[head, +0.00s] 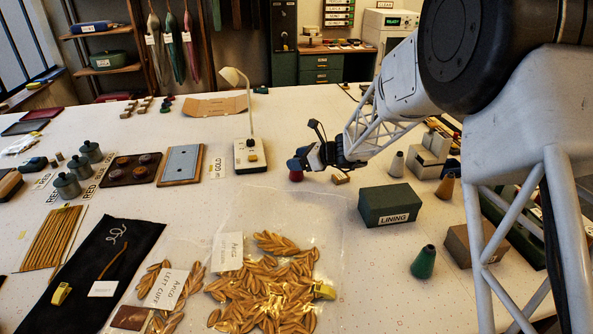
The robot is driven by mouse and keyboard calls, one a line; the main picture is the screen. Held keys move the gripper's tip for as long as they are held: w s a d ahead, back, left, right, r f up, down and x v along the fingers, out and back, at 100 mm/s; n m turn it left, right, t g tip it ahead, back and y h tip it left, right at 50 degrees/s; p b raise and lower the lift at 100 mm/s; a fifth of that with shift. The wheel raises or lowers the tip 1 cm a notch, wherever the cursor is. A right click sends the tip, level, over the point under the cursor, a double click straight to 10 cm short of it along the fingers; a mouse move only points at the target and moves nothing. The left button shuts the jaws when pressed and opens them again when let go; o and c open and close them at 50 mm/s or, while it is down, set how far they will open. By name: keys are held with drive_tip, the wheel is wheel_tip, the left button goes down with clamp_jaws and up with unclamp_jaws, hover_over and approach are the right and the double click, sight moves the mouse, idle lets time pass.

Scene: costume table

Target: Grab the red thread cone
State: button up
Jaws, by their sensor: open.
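A small red thing (296,176) stands on the white table just left of my gripper and looks like the red thread cone. Its upper part is hidden behind a bluish piece at the gripper's tip, so its full shape does not show. My gripper (303,162) is open and reaches in from the right, low over the table, with its tip at the red thing. I cannot tell whether the fingers are around it or only beside it, or whether they touch it.
A green LINING box (393,205) and a green cone (424,262) stand at the right front. A lamp (248,154) stands left of the gripper. Bagged gold leaves (265,290) cover the front.

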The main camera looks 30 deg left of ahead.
drive_tip(key=shift+a+f, duration=0.1)
drive_tip(key=shift+a, duration=0.25)
idle(0.3)
drive_tip(key=c, duration=1)
drive_tip(key=shift+r, duration=1.7)
drive_tip(key=s+d, duration=0.3)
drive_tip(key=s+d+r, duration=0.1)
drive_tip(key=s+d, duration=0.7)
drive_tip(key=shift+s+d+r, duration=0.2)
drive_tip(key=shift+r, duration=0.1)
